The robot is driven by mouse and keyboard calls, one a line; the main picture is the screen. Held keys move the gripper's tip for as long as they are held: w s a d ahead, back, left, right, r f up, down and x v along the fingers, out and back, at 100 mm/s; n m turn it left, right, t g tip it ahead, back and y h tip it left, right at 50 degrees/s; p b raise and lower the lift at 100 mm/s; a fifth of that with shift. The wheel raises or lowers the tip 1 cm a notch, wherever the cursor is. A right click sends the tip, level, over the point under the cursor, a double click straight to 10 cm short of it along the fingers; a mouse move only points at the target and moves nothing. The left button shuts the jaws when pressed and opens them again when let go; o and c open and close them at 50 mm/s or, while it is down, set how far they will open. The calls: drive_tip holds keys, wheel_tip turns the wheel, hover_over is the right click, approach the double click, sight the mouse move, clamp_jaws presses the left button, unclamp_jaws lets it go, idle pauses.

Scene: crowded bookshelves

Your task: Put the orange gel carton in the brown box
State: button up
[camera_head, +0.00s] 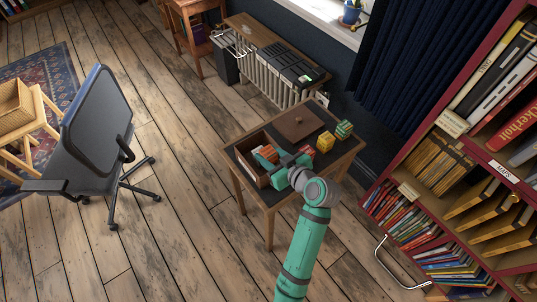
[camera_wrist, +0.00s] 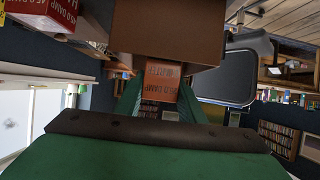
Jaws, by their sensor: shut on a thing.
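The brown box (camera_head: 245,158) stands open on the left part of the small dark-topped table. My gripper (camera_head: 280,163) is at the box's right side and shut on the orange carton (camera_head: 267,153). The carton appears at or just over the box opening; I cannot tell how deep it sits. In the wrist view the orange carton (camera_wrist: 160,82), with dark printing, is between the green fingers. A brown panel of the box (camera_wrist: 165,35) covers part of it. My gripper hides the box's near right part.
A flat brown lid (camera_head: 298,122) lies at the table's back. A yellow carton (camera_head: 325,143) and a green-striped carton (camera_head: 344,129) stand at the right, and a red one (camera_head: 306,151) is beside my gripper. A red bookshelf (camera_head: 400,160) stands right; an office chair (camera_head: 98,130) stands left.

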drive_tip(key=shift+f, duration=0.7)
drive_tip(key=o, duration=1.1)
drive_tip(key=shift+r, duration=0.1)
